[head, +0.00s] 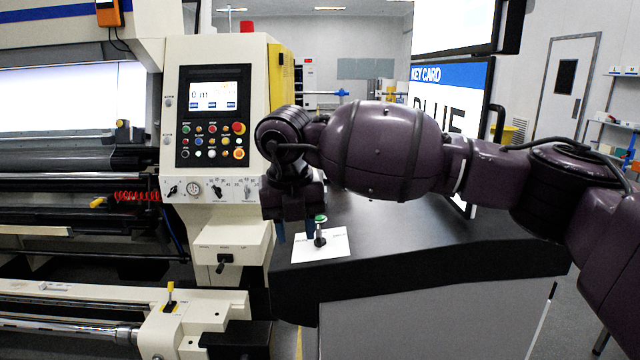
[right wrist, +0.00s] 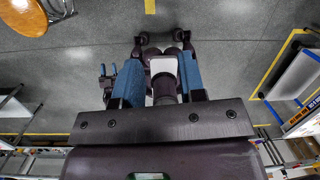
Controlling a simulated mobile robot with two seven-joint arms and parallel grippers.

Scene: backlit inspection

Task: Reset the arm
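My right arm (head: 385,150) is dark purple and reaches in from the right edge of the head view, across the black table. Its wrist bends down, and my right gripper (head: 295,228) points downward near the control panel, left of the white plate. In the right wrist view the right gripper (right wrist: 160,85) shows two blue fingers standing apart. No held object shows between them; purple parts of my own body show beyond. The fingertips are partly dark and hard to make out in the head view. My left gripper does not show clearly in either view.
A black table (head: 430,245) holds a white plate (head: 335,247) with a green-topped black lever (head: 320,232). The machine's control panel (head: 213,115) stands left of my wrist. A KEY CARD sign (head: 450,78) stands behind my arm. An orange stool (right wrist: 22,15) stands on the floor.

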